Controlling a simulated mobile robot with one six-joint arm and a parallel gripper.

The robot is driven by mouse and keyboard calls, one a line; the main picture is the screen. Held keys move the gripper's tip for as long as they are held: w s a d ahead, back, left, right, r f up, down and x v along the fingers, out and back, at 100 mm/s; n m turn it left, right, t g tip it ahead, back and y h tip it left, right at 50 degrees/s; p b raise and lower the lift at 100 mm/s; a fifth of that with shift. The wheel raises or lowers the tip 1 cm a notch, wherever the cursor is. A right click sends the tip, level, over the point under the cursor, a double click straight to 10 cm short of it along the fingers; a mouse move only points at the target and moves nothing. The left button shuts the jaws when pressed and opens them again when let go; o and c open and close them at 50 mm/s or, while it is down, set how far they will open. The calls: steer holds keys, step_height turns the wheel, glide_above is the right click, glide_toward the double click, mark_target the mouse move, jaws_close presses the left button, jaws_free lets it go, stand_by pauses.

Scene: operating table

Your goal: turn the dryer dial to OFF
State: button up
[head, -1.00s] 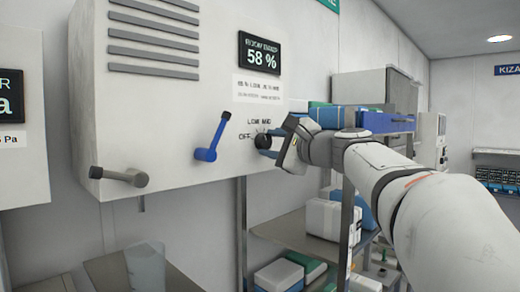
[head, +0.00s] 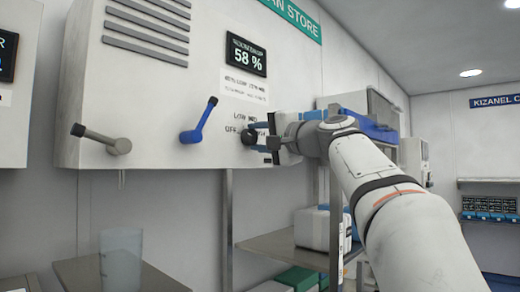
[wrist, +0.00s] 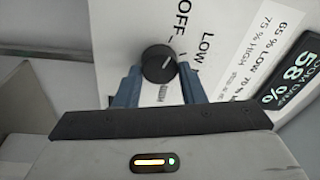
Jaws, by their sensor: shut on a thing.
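The black round dryer dial (head: 249,136) is on the front of the white wall cabinet, beside the printed OFF and LOW labels. In the wrist view the dial (wrist: 157,65) has a white pointer line slanting up and right, roughly between OFF and LOW; the exact setting is hard to tell. My gripper (head: 260,137) reaches it from the right. In the wrist view my gripper (wrist: 160,88) has its two blue fingers on either side of the dial, shut on it. The fingers hide part of the dial's edge in the head view.
A blue lever (head: 198,122) and a grey lever (head: 100,138) stick out of the cabinet (head: 85,95) left of the dial. A display (head: 247,54) above reads 58 %. Shelving with white boxes (head: 312,228) stands below and right.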

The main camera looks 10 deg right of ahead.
steer(key=shift+n+b, duration=0.3)
steer(key=shift+n, duration=0.2)
steer(key=o, duration=1)
steer(key=b+v, duration=0.2)
steer(key=v, duration=0.5)
steer(key=shift+s+d, duration=0.2)
steer(key=shift+s, duration=0.15)
steer(key=shift+f, duration=0.1)
